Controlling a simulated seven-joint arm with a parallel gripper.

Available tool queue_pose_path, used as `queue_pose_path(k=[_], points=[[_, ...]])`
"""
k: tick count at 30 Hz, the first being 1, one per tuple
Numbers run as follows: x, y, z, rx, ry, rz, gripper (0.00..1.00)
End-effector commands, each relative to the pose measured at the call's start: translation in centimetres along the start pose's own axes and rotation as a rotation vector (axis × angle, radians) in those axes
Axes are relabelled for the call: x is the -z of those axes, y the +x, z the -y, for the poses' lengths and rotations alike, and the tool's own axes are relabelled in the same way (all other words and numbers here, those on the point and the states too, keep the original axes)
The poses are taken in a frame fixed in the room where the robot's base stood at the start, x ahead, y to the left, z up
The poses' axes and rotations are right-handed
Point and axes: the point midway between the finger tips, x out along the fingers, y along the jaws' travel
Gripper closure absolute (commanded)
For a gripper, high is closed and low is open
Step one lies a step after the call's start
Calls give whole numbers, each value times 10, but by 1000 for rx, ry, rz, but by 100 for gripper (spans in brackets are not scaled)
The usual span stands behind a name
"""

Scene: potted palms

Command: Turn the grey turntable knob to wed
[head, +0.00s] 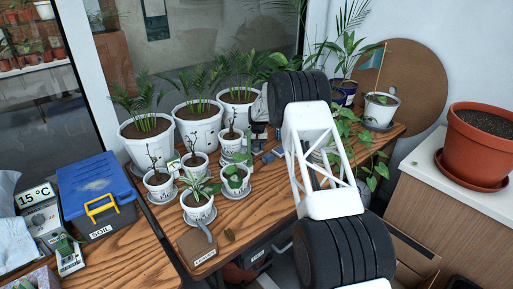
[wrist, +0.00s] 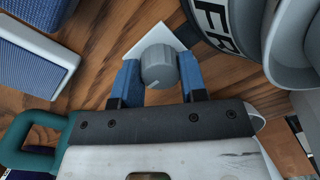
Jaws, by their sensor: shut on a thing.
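In the wrist view the grey knob (wrist: 159,66) sits on a white square plate (wrist: 146,41) on the wooden table. A pale line shows on the side of the knob towards my gripper. My gripper (wrist: 158,79) has its two blue fingers on either side of the knob, shut on it. I see no "wed" mark that I can read. In the head view my gripper (head: 266,152) is low over the table, and I cannot make out the knob.
Several white pots with plants (head: 198,208) crowd the table left of my gripper. A blue-lidded box marked SOIL (head: 112,218) stands at left. A terracotta pot (head: 478,150) stands at right.

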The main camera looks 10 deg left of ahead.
Motion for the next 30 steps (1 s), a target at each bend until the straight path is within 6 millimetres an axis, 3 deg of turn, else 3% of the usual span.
queue_pose_path(k=[14, 15, 19, 30], points=[[1, -1, 0, 0, 29, -4, 84], [1, -1, 0, 0, 29, -4, 58], [1, -1, 0, 0, 29, -4, 38], [0, -2, 0, 0, 29, -3, 35]])
